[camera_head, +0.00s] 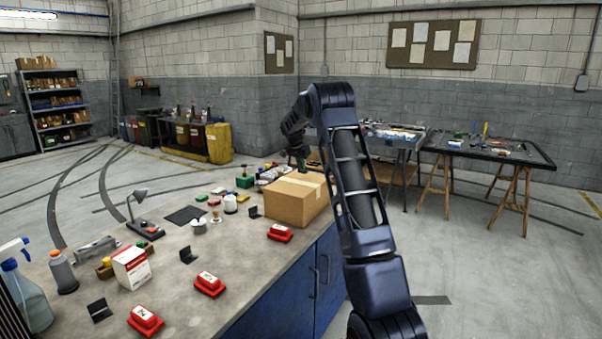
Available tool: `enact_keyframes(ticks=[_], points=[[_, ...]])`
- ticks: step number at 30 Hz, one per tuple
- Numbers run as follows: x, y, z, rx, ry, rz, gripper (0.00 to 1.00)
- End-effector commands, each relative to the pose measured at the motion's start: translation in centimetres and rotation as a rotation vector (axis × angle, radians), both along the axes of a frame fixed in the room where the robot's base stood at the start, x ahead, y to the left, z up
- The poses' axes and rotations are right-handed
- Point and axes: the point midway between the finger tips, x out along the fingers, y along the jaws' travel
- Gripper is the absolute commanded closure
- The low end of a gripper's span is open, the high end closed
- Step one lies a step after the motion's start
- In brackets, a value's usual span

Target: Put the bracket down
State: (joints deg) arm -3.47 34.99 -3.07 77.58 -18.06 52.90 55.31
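My gripper (301,163) is small and far off in the head view. It points down at the far end of the workbench (165,285), just behind or above the cardboard box (295,199). Its fingers are too small and dark to tell whether they are open or shut, or whether a bracket is between them. Small black angled pieces that could be brackets stand on the bench: one near the front (100,310), one in the middle (188,255) and one by the box (254,212). I cannot tell which thing is the bracket.
Red numbered blocks (209,284) line the bench's right edge. A white-and-red carton (131,268), a spray bottle (26,290), a small lamp (137,207) and a dark mat (186,215) stand or lie left. Small items crowd the far end. A trestle table (500,150) stands right.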

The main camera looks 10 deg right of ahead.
Motion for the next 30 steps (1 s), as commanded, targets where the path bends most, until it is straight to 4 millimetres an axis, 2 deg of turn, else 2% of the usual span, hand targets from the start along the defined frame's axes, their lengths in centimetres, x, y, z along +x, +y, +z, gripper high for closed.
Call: enact_keyframes(ticks=[7, 20, 21, 24, 30], points=[[0.0, 0.0, -3.3, 0.001, 0.002, 0.000, 1.00], [0.0, 0.0, -4.0, 0.001, 0.001, 0.000, 1.00], [0.0, 0.0, -4.0, 0.001, 0.001, 0.000, 0.91], [0.0, 0.0, -4.0, 0.001, 0.001, 0.000, 0.75], [0.0, 0.0, -4.0, 0.001, 0.001, 0.000, 0.75]])
